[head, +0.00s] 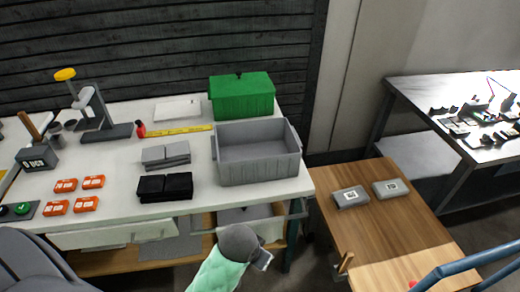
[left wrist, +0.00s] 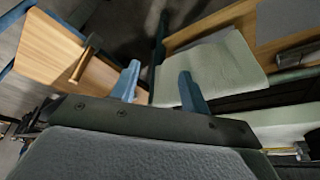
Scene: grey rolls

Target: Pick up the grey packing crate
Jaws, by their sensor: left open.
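The grey packing crate (head: 260,171) stands upright and open-topped on the right part of the white workbench (head: 118,211), near its front edge. It looks empty. My left gripper (head: 263,261) is below and in front of the crate, lower than the bench top and apart from it. In the left wrist view my left gripper (left wrist: 160,88) has its two blue fingers spread, with nothing between them. I cannot make out the crate in the left wrist view. My right gripper is in neither view.
A green lidded box (head: 242,97) stands behind the crate. Grey blocks (head: 166,154) and black blocks (head: 165,187) lie left of it. A drawer (left wrist: 215,65) hangs under the bench. A wooden table (head: 385,222) with two grey packs stands at the right.

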